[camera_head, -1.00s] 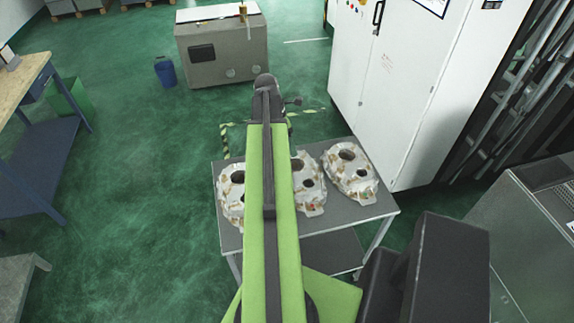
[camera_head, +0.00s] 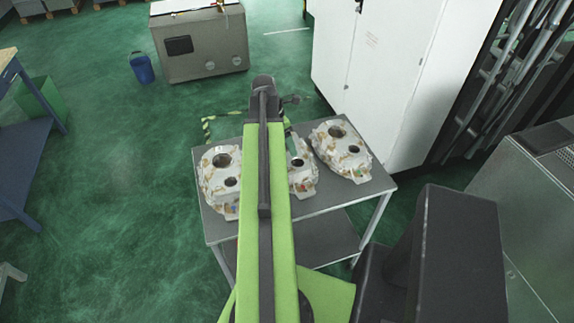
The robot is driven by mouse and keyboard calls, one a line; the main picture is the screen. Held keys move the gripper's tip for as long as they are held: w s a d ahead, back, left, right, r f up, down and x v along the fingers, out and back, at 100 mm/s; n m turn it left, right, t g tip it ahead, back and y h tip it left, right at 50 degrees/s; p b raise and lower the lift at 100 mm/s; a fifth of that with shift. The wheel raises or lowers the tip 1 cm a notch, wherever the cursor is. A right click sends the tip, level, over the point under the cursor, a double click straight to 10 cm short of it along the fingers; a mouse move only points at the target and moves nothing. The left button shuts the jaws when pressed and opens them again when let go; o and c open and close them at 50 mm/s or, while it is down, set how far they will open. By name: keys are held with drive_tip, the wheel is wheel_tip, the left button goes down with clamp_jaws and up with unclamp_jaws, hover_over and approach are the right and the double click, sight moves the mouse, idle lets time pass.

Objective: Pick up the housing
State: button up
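Three cast metal housings with brownish patches and round holes lie on a grey table (camera_head: 330,197). The left housing (camera_head: 213,178) lies left of my green arm. The middle housing (camera_head: 303,176) is partly hidden behind the arm. The right housing (camera_head: 343,150) lies near the table's right side and shows whole. My arm reaches forward over the table, and its dark end (camera_head: 264,90) lies past the table's far edge in the picture. My gripper's fingers cannot be made out.
A tall white cabinet (camera_head: 395,75) stands close behind the table's right side. A grey metal box (camera_head: 200,45) and a blue bin (camera_head: 142,68) stand farther back. A blue workbench (camera_head: 30,150) is at left. The green floor between is clear.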

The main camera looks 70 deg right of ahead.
sight(289, 154)
drive_tip(key=b+x, duration=0.5)
drive_tip(key=shift+w+a+f, duration=0.2)
drive_tip(key=shift+f, duration=0.05)
drive_tip(key=shift+r, duration=0.15)
drive_tip(key=shift+c, duration=0.3)
clamp_jaws()
